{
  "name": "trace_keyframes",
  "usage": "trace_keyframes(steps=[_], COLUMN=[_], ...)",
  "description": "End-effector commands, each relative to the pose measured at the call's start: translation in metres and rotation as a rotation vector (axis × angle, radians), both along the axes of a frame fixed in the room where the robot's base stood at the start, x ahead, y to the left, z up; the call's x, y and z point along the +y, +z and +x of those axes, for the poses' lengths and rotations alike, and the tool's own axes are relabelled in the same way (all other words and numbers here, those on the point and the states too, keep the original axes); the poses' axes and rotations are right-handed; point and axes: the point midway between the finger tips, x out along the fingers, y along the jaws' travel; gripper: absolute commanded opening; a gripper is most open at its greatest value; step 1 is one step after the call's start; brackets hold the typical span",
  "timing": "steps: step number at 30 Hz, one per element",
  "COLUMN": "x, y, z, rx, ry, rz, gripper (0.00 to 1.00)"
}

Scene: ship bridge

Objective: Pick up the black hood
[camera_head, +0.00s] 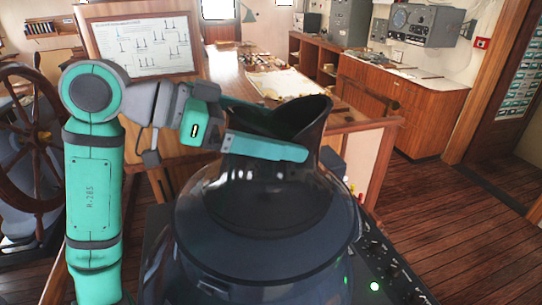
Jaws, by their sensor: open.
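The black hood (265,195) is a dark, glossy piece with a broad rounded base and a raised, flared collar at the top. It stands upright on a dark console in the lower middle of the head view. My gripper (290,130) reaches in from the left at the collar. Its teal fingers are apart: one runs across the near side of the collar, the other shows at the far side and is partly hidden behind it. I cannot tell whether either finger touches the hood.
The dark console (400,285) has knobs and lit green lamps at the right. A wooden chart table (345,125) stands behind the hood. A ship's wheel (30,140) is at the left. A wooden cabinet (430,110) lines the right wall. The wooden floor (455,220) at the right is clear.

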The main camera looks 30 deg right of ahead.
Motion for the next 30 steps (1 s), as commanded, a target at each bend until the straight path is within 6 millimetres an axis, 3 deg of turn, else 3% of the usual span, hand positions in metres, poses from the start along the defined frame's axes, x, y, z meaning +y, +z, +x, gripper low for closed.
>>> trace_keyframes(steps=[2,9,10,20,26,30], x=[0.0,0.0,0.0,0.0,0.0,0.005], y=[0.0,0.0,0.001,0.007,0.037,0.064], z=[0.0,0.0,0.0,0.001,-0.002,-0.026], rx=[0.0,0.0,0.0,-0.001,-0.003,-0.008], ry=[0.0,0.0,0.001,0.001,-0.001,-0.001], rz=[0.0,0.0,-0.002,-0.002,-0.003,-0.003], gripper=[0.98,0.4,0.37,0.37,0.37,0.37])
